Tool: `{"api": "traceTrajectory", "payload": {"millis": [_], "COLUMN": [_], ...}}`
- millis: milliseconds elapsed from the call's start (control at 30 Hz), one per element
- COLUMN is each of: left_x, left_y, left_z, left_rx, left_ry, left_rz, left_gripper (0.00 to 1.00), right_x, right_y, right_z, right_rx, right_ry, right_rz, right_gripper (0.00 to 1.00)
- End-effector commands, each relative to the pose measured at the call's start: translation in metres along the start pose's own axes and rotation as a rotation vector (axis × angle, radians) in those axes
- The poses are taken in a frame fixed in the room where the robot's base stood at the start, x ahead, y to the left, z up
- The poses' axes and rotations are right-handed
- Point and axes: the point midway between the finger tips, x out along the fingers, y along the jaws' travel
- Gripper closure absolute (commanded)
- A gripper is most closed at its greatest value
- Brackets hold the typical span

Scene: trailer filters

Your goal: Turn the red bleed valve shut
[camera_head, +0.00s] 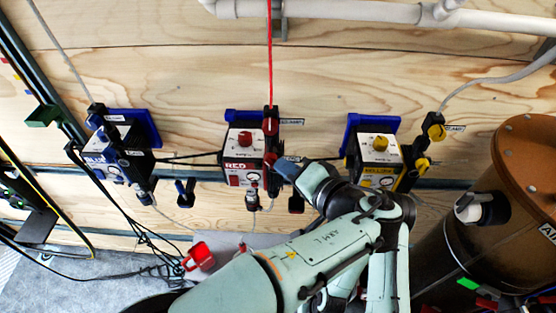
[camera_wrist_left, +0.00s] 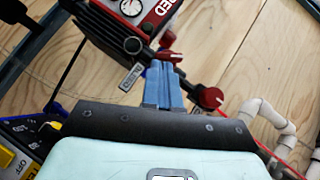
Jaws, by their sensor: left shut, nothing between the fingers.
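The red unit (camera_head: 240,165), a black and white box with a gauge and a red label, is mounted on the plywood wall in the middle of the head view. A red handle (camera_head: 269,159) sticks out at its right side, likely the red bleed valve. My left gripper (camera_head: 279,165) is right beside it, its blue fingers together and empty. In the left wrist view the shut fingers (camera_wrist_left: 160,64) point at the red unit (camera_wrist_left: 125,28), with the red handle (camera_wrist_left: 167,42) just beyond the tips. Contact cannot be told. My right gripper is out of view.
A blue-labelled unit (camera_head: 112,160) is on the left and a yellow-labelled unit (camera_head: 378,165) on the right. A second red knob (camera_wrist_left: 210,97) is close right of my fingers.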

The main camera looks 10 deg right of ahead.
Motion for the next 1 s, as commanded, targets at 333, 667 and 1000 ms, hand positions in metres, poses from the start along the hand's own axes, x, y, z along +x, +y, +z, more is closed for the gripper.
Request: {"api": "traceTrajectory", "payload": {"millis": [333, 667, 1000], "left_x": [0.003, 0.005, 0.006], "left_y": [0.011, 0.015, 0.016], "left_z": [0.003, 0.005, 0.006], "left_rx": [0.199, 0.272, 0.27], "left_ry": [0.0, 0.0, 0.0], "left_rz": [-0.197, -0.272, -0.271], "left_gripper": [1.0, 1.0, 1.0], "right_x": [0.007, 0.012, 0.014], "right_y": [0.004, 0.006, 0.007], "right_z": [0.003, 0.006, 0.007], "right_rx": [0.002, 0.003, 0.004], "right_ry": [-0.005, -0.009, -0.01], "right_rz": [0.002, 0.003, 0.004], "right_gripper": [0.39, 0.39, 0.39]}}
